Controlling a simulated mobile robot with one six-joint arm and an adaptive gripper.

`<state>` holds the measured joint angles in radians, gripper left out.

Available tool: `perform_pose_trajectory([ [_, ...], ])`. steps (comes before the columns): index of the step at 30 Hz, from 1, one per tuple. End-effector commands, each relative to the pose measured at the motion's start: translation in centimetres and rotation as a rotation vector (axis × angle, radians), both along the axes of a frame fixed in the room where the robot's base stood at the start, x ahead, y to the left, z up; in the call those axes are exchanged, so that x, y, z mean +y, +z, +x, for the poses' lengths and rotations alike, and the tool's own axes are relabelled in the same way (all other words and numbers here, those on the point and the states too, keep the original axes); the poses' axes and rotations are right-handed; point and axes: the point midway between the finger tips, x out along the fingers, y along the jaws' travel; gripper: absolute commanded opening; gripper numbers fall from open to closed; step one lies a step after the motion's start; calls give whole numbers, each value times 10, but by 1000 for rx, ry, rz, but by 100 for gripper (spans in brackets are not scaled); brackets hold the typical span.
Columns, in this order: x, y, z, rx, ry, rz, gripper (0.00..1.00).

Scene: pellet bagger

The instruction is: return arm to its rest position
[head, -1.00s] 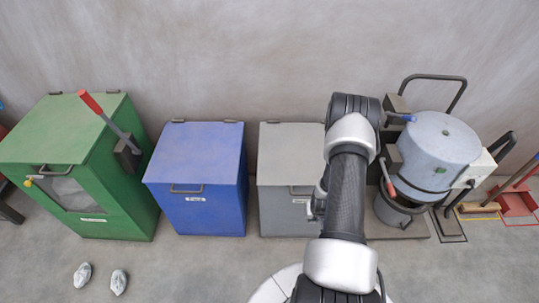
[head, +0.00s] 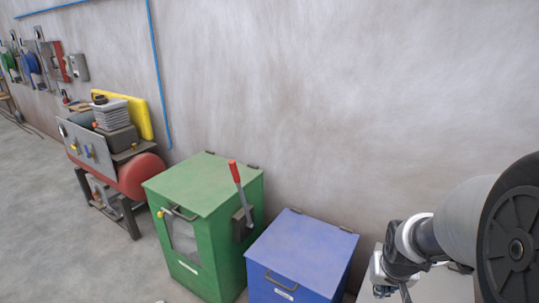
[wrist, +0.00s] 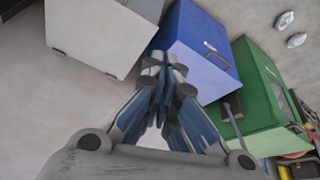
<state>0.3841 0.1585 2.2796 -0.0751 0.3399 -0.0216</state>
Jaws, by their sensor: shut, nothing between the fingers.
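My arm shows at the right of the head view, with my gripper (head: 388,288) low in the picture, partly cut off by the bottom edge. In the wrist view my gripper (wrist: 163,72) has its fingertips together with nothing between them. It is in the air, and the blue bin (wrist: 205,45) lies behind the fingertips in that picture. In the head view the gripper is just right of the blue bin (head: 303,252), apart from the wall.
A green bin (head: 205,190) with a red-handled lever (head: 236,180) stands left of the blue bin. A grey bin (wrist: 100,35) shows in the wrist view. A red compressor tank (head: 140,176) stands farther left. Two white objects (wrist: 290,30) lie on the floor.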

Motion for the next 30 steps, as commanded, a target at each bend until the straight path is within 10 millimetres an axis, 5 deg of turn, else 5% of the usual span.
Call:
perform_pose_trajectory([
  [1,20,25,-7,-17,30,-5,0],
  [6,76,80,-49,-32,114,5,0],
  [12,129,120,-113,-49,215,23,0],
  [21,161,132,-174,-55,301,46,0],
  [30,162,132,-177,-55,305,47,0],
])
